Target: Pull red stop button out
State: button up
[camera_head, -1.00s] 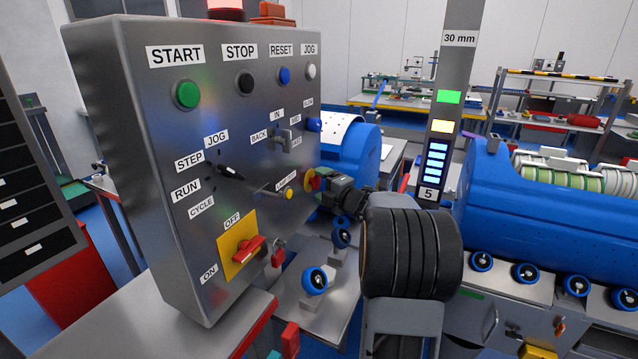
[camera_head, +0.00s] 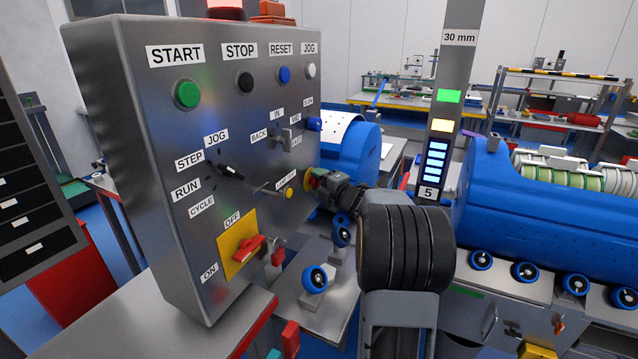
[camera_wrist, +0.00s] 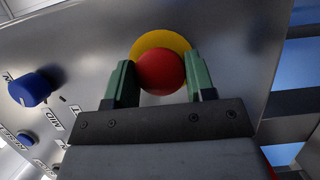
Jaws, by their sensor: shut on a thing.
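The red stop button (camera_wrist: 160,72) is a round mushroom head on a yellow disc (camera_wrist: 163,41) on the panel face in the wrist view. My gripper (camera_wrist: 160,80) has its two green fingers on either side of the red head, shut on it. In the head view my gripper (camera_head: 318,181) is at the right edge of the control panel (camera_head: 150,260). There the red button (camera_head: 309,184) shows only as a sliver, mostly hidden by my gripper.
A blue knob (camera_wrist: 31,88) lies left of my gripper in the wrist view. The panel also carries a yellow plate with a red rotary switch (camera_head: 247,249) and a red key tag (camera_head: 278,257). A blue machine (camera_head: 560,220) stands at the right.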

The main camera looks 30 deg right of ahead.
jog(key=c, duration=0.4)
jog(key=shift+s+d+b, duration=0.45)
jog(key=shift+s+b, duration=0.05)
jog(key=shift+s, duration=0.15)
jog(key=o, duration=1.3)
jog(key=shift+s, duration=0.1)
notch_tip(320, 180, up, 8)
jog(key=s+p, duration=0.1)
jog(key=s, duration=0.2)
jog(key=s+a+r, duration=0.5)
jog(key=s, duration=0.5)
jog(key=shift+a, duration=0.15)
